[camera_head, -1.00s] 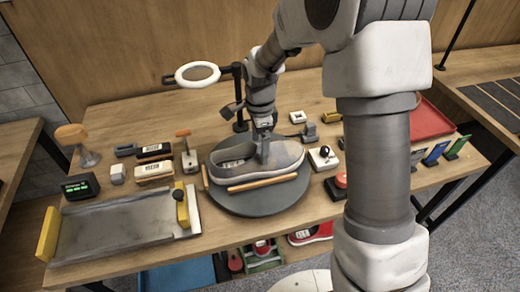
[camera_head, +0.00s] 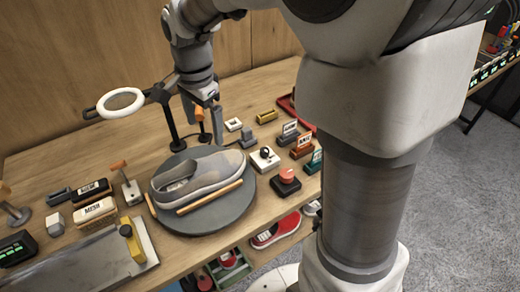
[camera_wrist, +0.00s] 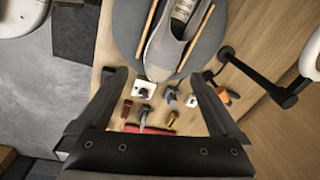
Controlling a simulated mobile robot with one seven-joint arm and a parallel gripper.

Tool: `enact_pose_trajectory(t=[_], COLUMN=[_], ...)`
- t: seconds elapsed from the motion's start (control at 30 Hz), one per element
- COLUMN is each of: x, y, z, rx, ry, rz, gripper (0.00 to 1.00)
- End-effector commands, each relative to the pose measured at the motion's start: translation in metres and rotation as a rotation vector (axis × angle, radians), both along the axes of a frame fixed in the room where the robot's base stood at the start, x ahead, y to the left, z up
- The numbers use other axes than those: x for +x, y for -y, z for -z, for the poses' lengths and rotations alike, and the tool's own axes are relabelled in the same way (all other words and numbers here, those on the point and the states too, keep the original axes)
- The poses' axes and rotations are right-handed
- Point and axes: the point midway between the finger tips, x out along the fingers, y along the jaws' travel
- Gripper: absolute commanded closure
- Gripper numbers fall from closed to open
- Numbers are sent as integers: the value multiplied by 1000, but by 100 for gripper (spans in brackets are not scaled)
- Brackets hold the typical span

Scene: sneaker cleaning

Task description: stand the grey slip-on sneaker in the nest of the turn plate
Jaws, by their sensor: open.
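The grey slip-on sneaker (camera_head: 200,173) sits upright on the dark round turn plate (camera_head: 215,222). It lies between wooden strips; the front strip (camera_head: 210,198) runs along its near side. In the wrist view the sneaker (camera_wrist: 165,52) shows between two strips on the plate (camera_wrist: 128,25). My gripper (camera_head: 207,122) is above the table behind the plate, apart from the sneaker. The wrist view shows its fingers (camera_wrist: 160,78) spread wide with nothing between them. Whether the sole is fully seated in the nest cannot be told.
A ring magnifier (camera_head: 121,102) on a black stand is left of my gripper. A red-button box (camera_head: 286,180) and a joystick box (camera_head: 265,158) stand right of the plate. Brushes (camera_head: 95,210) and a metal tray (camera_head: 95,262) are at left. A red sneaker (camera_head: 275,230) is below the table.

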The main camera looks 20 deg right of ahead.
Motion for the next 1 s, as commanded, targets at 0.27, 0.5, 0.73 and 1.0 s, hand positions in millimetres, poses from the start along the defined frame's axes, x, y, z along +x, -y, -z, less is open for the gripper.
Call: enact_pose_trajectory(t=[0.27, 0.5, 0.73, 1.0], x=[-67, -126, -169, -185], y=[32, 53, 65, 68], z=[-50, -67, -66, -62], rx=[-63, -167, -275, -324], ry=[145, 257, 331, 353], rz=[-372, -689, -936, -1039], gripper=[0, 0, 0, 0])
